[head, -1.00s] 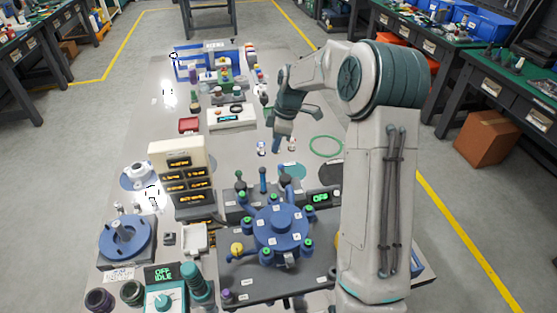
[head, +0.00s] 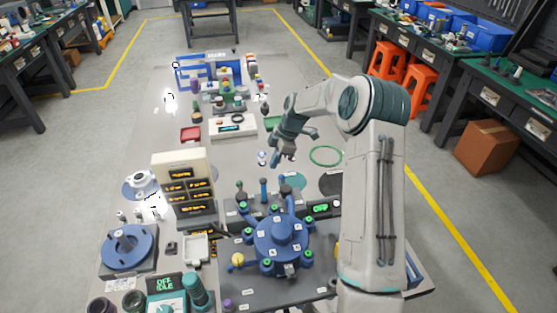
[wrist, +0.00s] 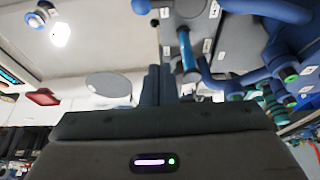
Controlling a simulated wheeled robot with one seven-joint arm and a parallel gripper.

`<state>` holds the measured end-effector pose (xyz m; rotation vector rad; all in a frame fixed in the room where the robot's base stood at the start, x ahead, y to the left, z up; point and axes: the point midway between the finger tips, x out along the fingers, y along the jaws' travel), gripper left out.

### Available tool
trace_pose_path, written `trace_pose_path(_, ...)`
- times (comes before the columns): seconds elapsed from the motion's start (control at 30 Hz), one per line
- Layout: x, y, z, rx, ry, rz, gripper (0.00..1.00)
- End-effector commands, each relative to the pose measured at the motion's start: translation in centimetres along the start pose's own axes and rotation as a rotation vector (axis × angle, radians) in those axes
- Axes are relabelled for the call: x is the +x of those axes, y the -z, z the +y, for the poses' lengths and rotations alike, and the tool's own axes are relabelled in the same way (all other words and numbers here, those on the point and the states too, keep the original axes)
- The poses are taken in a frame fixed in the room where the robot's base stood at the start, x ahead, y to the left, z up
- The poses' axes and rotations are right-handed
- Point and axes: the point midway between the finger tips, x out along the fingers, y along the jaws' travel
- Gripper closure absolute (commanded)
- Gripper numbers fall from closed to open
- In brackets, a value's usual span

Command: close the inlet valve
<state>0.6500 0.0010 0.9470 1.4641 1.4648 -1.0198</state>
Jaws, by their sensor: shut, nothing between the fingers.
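A round blue test fixture (head: 281,236) with several green-tipped fittings and a yellow knob (head: 237,260) stands on a dark plate at the front of the bench. Blue upright handles, one in the middle (head: 263,190), rise from a dark block behind it. I cannot tell which part is the inlet valve. My gripper (head: 276,160) is above the bench, behind the handles and apart from them. Its fingers (wrist: 159,85) are together and empty in the wrist view. That view also shows blue pipes (wrist: 250,80) and a blue handle (wrist: 188,52) to the right of the fingers.
A beige unit with amber readouts (head: 178,172) stands to the left. A green ring (head: 325,155) and a flat dark disc (head: 331,184) lie right of my gripper. The bench around them is fairly clear.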

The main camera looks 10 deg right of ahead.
Motion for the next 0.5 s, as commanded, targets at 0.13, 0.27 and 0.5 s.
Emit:
trace_pose_path(0.13, 3.1, 0.1, -0.1, 0.001, 0.006, 0.001, 1.00)
trace_pose_path(0.27, 5.9, 0.1, -0.1, 0.001, 0.005, 0.001, 1.00)
trace_pose_path(0.5, 6.5, -2.6, 0.0, 0.004, -0.001, -0.001, 1.00)
